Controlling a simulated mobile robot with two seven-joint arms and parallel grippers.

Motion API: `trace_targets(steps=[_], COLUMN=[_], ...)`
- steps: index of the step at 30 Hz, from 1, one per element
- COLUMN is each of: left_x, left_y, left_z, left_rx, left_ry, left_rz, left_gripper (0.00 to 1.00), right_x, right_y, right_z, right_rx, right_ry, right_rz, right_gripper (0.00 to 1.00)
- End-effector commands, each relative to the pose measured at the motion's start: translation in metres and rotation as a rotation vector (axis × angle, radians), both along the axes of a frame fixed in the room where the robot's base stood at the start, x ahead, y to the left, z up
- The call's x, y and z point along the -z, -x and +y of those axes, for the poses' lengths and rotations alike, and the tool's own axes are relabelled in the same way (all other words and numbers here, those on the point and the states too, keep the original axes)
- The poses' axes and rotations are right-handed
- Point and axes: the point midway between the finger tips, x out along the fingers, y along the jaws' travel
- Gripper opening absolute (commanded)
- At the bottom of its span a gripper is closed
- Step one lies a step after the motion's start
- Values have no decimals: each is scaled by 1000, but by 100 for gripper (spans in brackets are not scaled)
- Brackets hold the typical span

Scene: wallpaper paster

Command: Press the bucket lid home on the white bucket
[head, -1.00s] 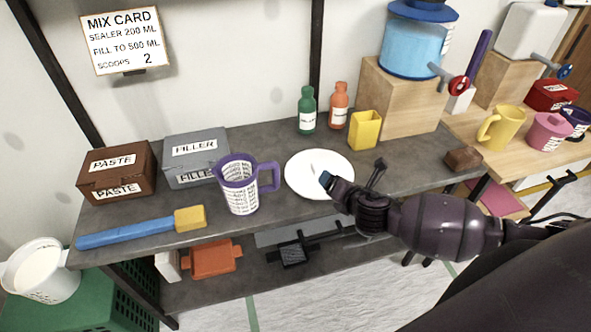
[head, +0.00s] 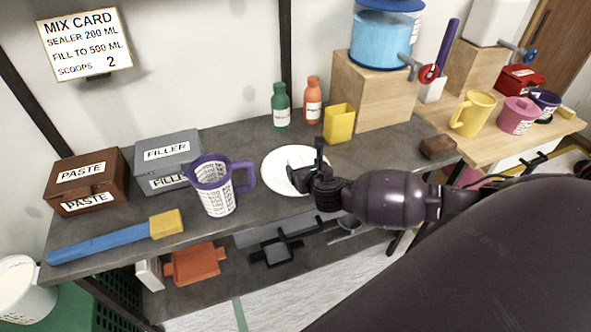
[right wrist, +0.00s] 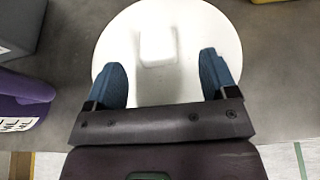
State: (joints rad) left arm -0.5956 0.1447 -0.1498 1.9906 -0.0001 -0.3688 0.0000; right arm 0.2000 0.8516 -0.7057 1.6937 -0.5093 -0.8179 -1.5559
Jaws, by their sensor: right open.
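The bucket lid (head: 274,172) is a flat white disc lying on the grey bench. In the right wrist view the lid (right wrist: 208,32) shows a raised block-like grip at its middle. My right gripper (head: 298,176) is over the lid in the head view. In the right wrist view its two blue fingers (right wrist: 165,72) are apart, with the lid's grip beyond and between them; nothing is held. The white bucket (head: 28,296) stands at the lower left, away from the lid and partly cut off by the picture edge. My left gripper is not in view.
A purple measuring jug (head: 214,190) stands just left of the lid. Green (head: 281,108) and orange (head: 312,102) bottles and a yellow cup (head: 339,123) stand behind it. A blue-handled brush (head: 110,240) lies along the front left edge. A brown block (head: 437,148) lies right.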

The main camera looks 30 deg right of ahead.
Motion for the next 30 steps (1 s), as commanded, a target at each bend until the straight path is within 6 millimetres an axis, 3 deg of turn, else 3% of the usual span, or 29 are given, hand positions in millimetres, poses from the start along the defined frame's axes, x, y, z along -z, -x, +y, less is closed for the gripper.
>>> trace_targets(steps=[12, 22, 30], left_x=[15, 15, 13], left_y=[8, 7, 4], left_z=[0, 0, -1], left_rx=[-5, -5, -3], left_ry=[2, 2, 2], left_rz=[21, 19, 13], left_gripper=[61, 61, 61], right_x=[18, 19, 19], right_y=[-43, -48, -48], right_z=[-6, -7, -7], right_rx=[0, 0, 0], right_ry=[-2, -2, -2], right_rz=[0, -1, -1], right_gripper=[79, 79, 37])
